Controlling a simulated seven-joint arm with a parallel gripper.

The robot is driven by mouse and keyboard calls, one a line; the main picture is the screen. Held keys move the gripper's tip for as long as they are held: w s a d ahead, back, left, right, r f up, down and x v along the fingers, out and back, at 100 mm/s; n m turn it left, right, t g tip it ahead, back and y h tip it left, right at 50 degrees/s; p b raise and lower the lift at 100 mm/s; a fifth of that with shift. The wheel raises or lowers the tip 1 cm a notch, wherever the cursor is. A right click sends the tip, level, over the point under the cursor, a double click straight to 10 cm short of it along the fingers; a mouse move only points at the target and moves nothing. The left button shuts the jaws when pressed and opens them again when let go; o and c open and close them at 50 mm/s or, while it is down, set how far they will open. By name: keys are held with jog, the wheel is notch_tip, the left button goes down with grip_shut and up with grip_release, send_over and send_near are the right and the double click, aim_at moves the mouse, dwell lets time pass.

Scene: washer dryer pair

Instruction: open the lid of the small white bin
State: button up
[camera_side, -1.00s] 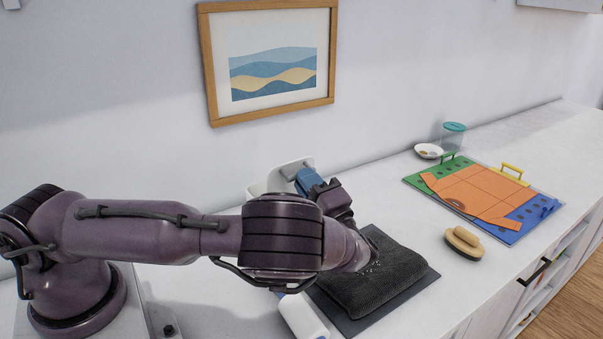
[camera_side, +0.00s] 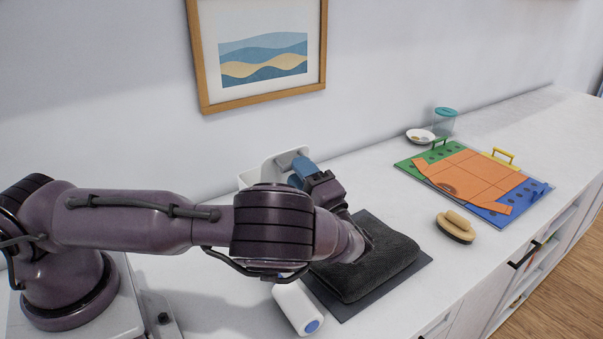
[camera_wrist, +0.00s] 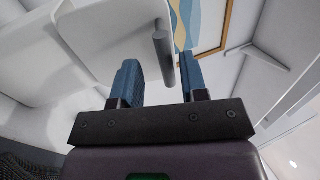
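The small white bin (camera_side: 245,180) stands against the wall behind my arm, mostly hidden in the side view. Its white lid (camera_side: 273,166) is raised and tilted up from the bin. In the wrist view the lid (camera_wrist: 110,22) fills the upper left, with a grey bar handle (camera_wrist: 163,55) on its face. My gripper (camera_wrist: 160,78) is open, its blue fingers apart. The handle's end shows in the gap between the fingertips; I cannot tell whether either finger touches it. In the side view my gripper (camera_side: 303,168) is right at the lid's right edge.
A dark folded cloth (camera_side: 370,262) on a grey mat and a white bottle (camera_side: 297,308) lie below my arm. A brush (camera_side: 455,226), coloured board (camera_side: 475,180), dish (camera_side: 420,136) and teal-lidded jar (camera_side: 444,123) are to the right. A framed picture (camera_side: 262,94) hangs above.

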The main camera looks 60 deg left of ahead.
jog(key=shift+r, duration=0.1)
jog(key=v, duration=1.3)
